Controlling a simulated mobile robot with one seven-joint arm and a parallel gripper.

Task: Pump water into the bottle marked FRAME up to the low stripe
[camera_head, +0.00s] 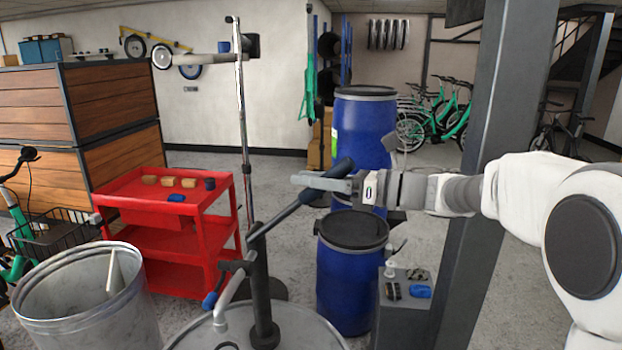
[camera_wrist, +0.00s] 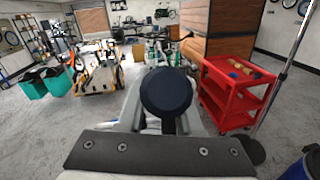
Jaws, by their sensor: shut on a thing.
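A hand pump (camera_head: 262,290) stands on a round grey drum top (camera_head: 305,325) at the bottom of the head view. Its dark lever (camera_head: 280,217) slants up to the right and ends in a dark grip. My gripper (camera_head: 325,183) is shut on this lever near its upper end; the round end of the grip (camera_wrist: 167,92) sits between the fingers in the wrist view. A pale curved spout (camera_head: 228,298) comes off the pump's left side and bends downward. No bottle marked FRAME can be made out, and no stripe or water level shows.
A red cart (camera_head: 165,220) holds small blocks. A metal bin (camera_head: 85,300) stands front left. Blue barrels (camera_head: 352,275) and a grey post (camera_head: 490,150) stand right of the pump. A small grey cabinet (camera_head: 402,315) bears a white dispenser (camera_head: 389,269) and small items.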

